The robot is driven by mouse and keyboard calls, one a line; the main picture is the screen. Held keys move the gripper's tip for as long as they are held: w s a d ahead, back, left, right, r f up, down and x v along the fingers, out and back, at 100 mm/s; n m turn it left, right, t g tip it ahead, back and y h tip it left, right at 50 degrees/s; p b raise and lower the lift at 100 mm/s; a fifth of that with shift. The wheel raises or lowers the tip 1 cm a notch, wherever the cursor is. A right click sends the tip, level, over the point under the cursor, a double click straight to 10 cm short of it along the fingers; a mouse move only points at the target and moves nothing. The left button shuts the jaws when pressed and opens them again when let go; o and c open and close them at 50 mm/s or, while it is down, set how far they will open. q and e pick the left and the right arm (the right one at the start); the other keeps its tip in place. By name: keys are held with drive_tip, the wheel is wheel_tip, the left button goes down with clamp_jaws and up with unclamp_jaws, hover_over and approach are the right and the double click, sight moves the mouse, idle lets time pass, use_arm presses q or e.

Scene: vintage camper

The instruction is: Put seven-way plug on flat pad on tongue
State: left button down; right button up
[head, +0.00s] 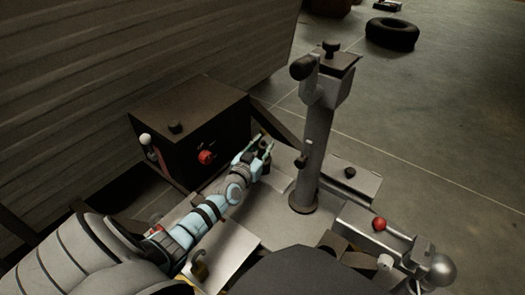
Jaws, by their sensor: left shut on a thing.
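My left gripper (263,150) reaches in from the left over the trailer tongue, beside the front of the black box. It is shut on a small dark thing (264,166), which looks like the seven-way plug; the fingers partly hide it. The tongue's light flat surface (280,222) spreads below and to the right of the gripper. A flat grey plate (360,188) with a black knob lies right of the jack post; I cannot tell whether this is the pad. My right gripper is not in view.
The upright jack post (317,150) stands just right of the gripper. A black box (188,125) with a red knob (206,157) stands to its left. A red ball (379,224) and the hitch coupler (433,265) are at lower right. A tyre (392,33) lies on the floor.

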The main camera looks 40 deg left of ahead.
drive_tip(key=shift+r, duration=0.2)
use_arm(q)
drive_tip(key=c, duration=1.2)
unclamp_jaws()
drive_tip(key=shift+f, duration=0.15)
drive_tip(key=shift+c, duration=0.2)
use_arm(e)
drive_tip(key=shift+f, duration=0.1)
use_arm(q)
drive_tip(key=shift+s+r, duration=0.2)
drive_tip(key=p+v, duration=0.4)
drive_tip(key=v, duration=0.2)
drive_tip(key=shift+s+r+p, duration=0.1)
drive_tip(key=shift+s+p, duration=0.2)
drive_tip(key=shift+s+d, duration=0.1)
drive_tip(key=shift+s, duration=0.2)
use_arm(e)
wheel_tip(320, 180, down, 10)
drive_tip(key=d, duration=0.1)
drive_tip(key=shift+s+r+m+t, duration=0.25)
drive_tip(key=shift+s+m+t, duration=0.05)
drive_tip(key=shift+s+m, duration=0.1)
